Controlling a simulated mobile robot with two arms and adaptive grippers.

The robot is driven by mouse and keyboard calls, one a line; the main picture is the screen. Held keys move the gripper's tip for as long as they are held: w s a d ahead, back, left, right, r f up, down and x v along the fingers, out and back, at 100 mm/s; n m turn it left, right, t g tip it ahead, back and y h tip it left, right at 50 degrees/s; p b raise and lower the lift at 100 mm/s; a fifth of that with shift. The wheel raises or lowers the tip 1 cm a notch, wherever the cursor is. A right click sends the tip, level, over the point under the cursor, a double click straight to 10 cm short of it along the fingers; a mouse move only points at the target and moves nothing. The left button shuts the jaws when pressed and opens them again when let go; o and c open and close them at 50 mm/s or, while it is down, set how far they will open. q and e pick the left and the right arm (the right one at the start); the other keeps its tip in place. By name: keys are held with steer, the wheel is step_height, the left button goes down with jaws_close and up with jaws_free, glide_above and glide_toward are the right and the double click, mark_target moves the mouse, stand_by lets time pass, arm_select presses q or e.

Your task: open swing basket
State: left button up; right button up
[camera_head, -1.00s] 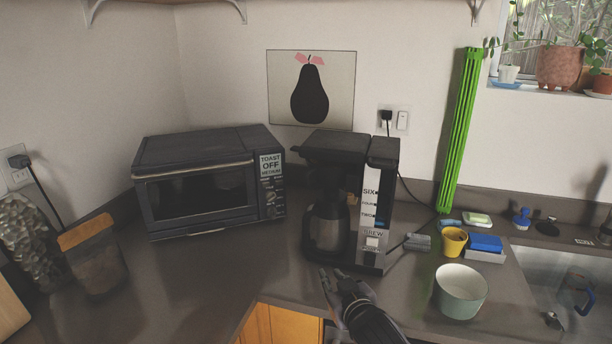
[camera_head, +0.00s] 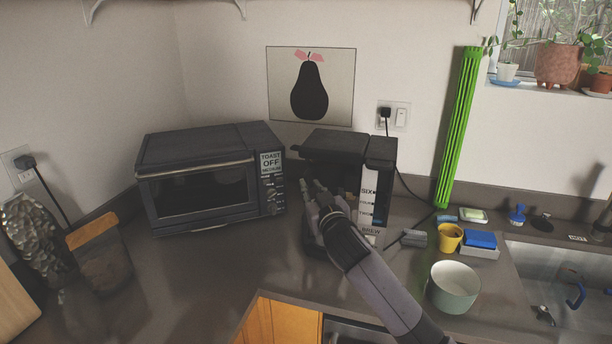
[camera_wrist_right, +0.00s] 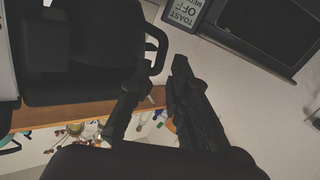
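The black coffee maker (camera_head: 380,155) stands against the back wall, with its brew basket housing (camera_head: 333,143) at the upper left. My right gripper (camera_head: 322,192) is raised in front of its left half, below that housing. The arm hides the carafe and part of the front panel. In the right wrist view the dark coffee maker (camera_wrist_right: 75,70) fills the upper left, with a black loop handle (camera_wrist_right: 158,48) on its side. My right gripper's fingers (camera_wrist_right: 157,82) are apart and empty, close to that handle; I cannot tell whether they touch it. My left gripper is out of view.
A toaster oven (camera_head: 203,192) stands to the left. A green bowl (camera_head: 454,287), yellow cup (camera_head: 450,237) and blue sponge (camera_head: 481,239) are on the right, before the sink (camera_head: 560,270). A jar (camera_head: 103,262) stands far left. The counter front-left is clear.

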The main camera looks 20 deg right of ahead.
mark_target(307, 181)
steer(key=shift+w+p, duration=0.45)
steer(key=shift+w, duration=2.25)
steer(key=shift+c, duration=0.4)
jaws_close()
